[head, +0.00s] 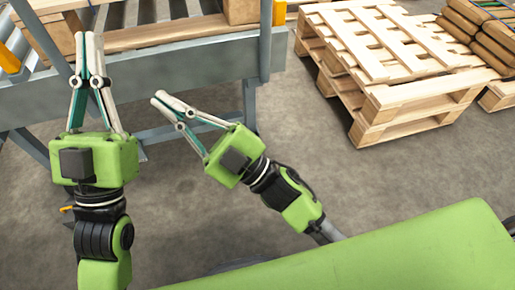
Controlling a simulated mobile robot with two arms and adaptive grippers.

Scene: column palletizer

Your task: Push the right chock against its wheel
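No chock and no wheel can be made out in the head view. My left gripper (87,36) points up the picture, its fingertips close together with nothing seen between them, in front of the conveyor frame. My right gripper (158,98) points to the upper left, its fingertips together and empty, just below the conveyor's side beam. It appears apart from the frame, over the grey floor.
The grey conveyor frame (190,67) with legs and wooden boards crosses the upper left. Stacked wooden pallets (375,60) stand at upper right, beside brown sacks (468,18). Concrete floor (300,140) is clear between conveyor and pallets.

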